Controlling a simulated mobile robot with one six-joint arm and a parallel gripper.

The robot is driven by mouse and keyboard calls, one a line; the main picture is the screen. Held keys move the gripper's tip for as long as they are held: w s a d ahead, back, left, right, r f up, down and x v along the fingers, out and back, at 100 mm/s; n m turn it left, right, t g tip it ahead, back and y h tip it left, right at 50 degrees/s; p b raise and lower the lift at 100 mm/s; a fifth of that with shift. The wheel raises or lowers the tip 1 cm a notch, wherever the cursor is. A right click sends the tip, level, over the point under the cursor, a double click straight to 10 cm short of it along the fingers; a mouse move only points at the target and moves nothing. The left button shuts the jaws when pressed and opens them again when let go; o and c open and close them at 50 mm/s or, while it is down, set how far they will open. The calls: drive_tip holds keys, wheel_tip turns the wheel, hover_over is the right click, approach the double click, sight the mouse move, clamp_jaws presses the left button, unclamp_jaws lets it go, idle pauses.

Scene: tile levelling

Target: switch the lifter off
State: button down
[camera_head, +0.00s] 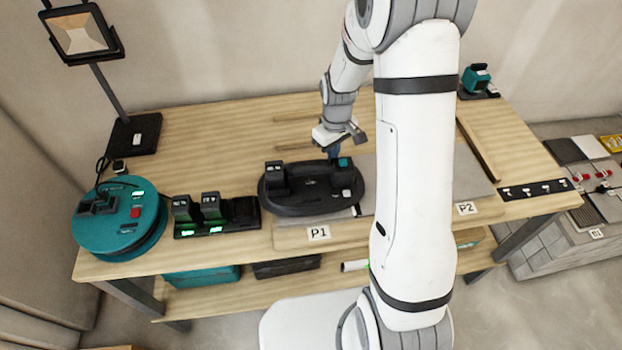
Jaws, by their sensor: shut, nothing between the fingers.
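The lifter (308,203) appears to be the black oval device on the bench at the spot labelled P1. It has a dark raised block at its left end. At its right end are a dark raised part with a teal top (345,162) and a small whitish control. My gripper (334,153) points down just above and behind the right half of the lifter, close to the teal-topped part. Its fingers are shut and empty. I cannot tell whether the fingertips touch the lifter, or whether its switch is on or off.
A teal cable reel (115,225) and a charger with batteries (213,214) are to the left. A work lamp (84,35) stands at the back left. A grey tile lies around P2 on the right, partly behind my arm. The back-left wooden bench top (210,130) is clear.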

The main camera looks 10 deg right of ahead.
drive_tip(key=shift+r+p, duration=1.55)
drive_tip(key=shift+r, duration=1.3)
